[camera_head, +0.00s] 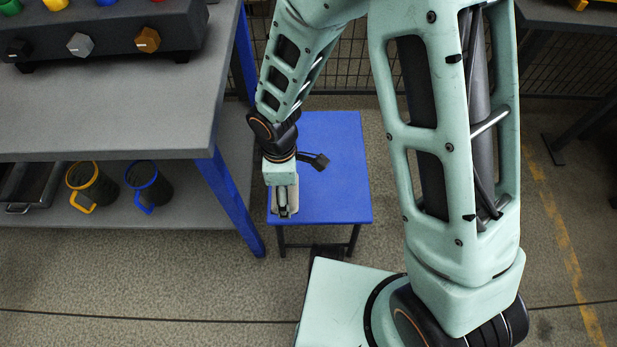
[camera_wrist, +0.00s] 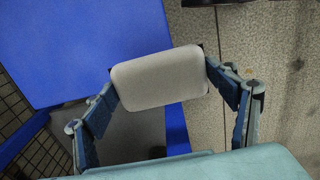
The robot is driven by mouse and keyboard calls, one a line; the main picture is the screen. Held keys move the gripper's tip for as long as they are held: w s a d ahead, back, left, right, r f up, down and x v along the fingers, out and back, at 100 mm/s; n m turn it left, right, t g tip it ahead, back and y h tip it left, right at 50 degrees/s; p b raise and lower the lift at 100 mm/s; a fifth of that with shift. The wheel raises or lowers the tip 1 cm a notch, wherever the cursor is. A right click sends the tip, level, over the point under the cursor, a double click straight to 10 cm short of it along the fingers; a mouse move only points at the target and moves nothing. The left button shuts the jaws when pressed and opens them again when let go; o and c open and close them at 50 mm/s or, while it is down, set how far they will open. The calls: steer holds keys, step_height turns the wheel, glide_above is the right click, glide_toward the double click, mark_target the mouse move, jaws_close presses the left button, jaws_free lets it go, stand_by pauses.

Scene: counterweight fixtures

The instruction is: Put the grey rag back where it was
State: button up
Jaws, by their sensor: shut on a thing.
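The grey rag (camera_wrist: 160,78) shows in the wrist view as a pale grey, flat block with rounded corners. My gripper (camera_wrist: 172,88) is shut on it, one finger at each side edge. In the head view my gripper (camera_head: 285,210) points down over the near left part of a small blue table (camera_head: 340,150). The blue tabletop also shows beyond the rag in the wrist view (camera_wrist: 70,40). I cannot tell the gap between rag and tabletop. The rag is mostly hidden by the gripper in the head view.
A grey workbench (camera_head: 130,110) with a blue leg (camera_head: 232,195) stands close on the left. Its lower shelf holds a yellow-handled mug (camera_head: 95,185), a blue-handled mug (camera_head: 150,187) and a dark tray (camera_head: 30,185). A dark box (camera_head: 110,35) with coloured knobs sits on top. The blue tabletop's right side is bare.

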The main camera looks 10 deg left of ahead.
steer(key=w+d+f+b, duration=0.1)
steer(key=w+d+f, duration=0.15)
steer(key=w, duration=0.45)
steer(key=b, duration=0.2)
glide_above(309, 178)
steer(key=f, duration=0.6)
steer(key=shift+s+a+f, duration=0.1)
steer(key=shift+s+a, duration=0.05)
steer(key=shift+s, duration=0.15)
steer(key=shift+w+f+b, duration=0.15)
steer(key=shift+f+b, duration=0.05)
steer(key=shift+f, duration=0.7)
steer(key=shift+w+f+b, duration=0.15)
steer(key=shift+f, duration=0.75)
steer(key=shift+f, duration=0.2)
steer(key=o, duration=1.3)
steer(key=shift+r, duration=0.1)
